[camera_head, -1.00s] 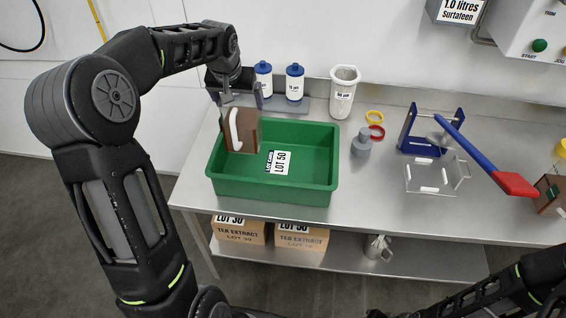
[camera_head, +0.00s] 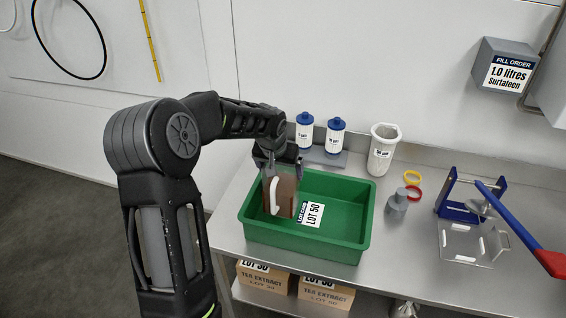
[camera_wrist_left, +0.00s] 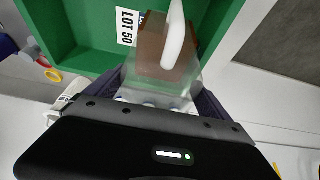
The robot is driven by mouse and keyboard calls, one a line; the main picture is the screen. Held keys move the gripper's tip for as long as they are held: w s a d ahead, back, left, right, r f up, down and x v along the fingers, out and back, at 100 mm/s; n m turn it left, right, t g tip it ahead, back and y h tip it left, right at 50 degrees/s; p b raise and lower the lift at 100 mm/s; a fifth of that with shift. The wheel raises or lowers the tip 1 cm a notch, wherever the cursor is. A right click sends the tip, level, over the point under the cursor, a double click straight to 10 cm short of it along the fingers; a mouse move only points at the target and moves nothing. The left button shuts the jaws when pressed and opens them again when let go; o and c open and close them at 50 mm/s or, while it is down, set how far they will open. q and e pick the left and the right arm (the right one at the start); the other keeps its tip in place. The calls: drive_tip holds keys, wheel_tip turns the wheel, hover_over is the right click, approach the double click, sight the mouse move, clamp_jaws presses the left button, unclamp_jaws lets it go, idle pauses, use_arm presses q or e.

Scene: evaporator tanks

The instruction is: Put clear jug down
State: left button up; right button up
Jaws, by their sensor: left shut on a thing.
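The clear jug (camera_head: 281,192) has see-through walls, brown contents and a white handle. My left gripper (camera_head: 277,158) is shut on it near its top and holds it at the left part of the green tub (camera_head: 305,246). The left wrist view also shows the jug (camera_wrist_left: 166,58) between the gripper's fingers, with the green tub (camera_wrist_left: 75,60) behind it. I cannot tell whether the jug's bottom touches the tub floor. A LOT 50 card (camera_head: 311,214) shows in the tub beside the jug. My right gripper is not in view.
To the right are a grey weight-like piece (camera_head: 397,203), red and yellow rings (camera_head: 412,178), and a blue stand (camera_head: 457,200). Boxes (camera_head: 326,292) sit on the lower shelf.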

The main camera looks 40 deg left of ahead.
use_arm(q)
drive_tip(key=shift+w+f, duration=0.1)
drive_tip(key=shift+f, duration=0.05)
wheel_tip(320, 180, down, 4)
drive_tip(key=shift+r+p, duration=0.1)
drive_tip(key=shift+p, duration=0.25)
idle(0.4)
drive_tip(key=o, duration=1.8)
drive_tip(key=shift+c, duration=0.2)
drive_tip(key=shift+f, duration=0.2)
drive_tip(key=shift+r, duration=0.1)
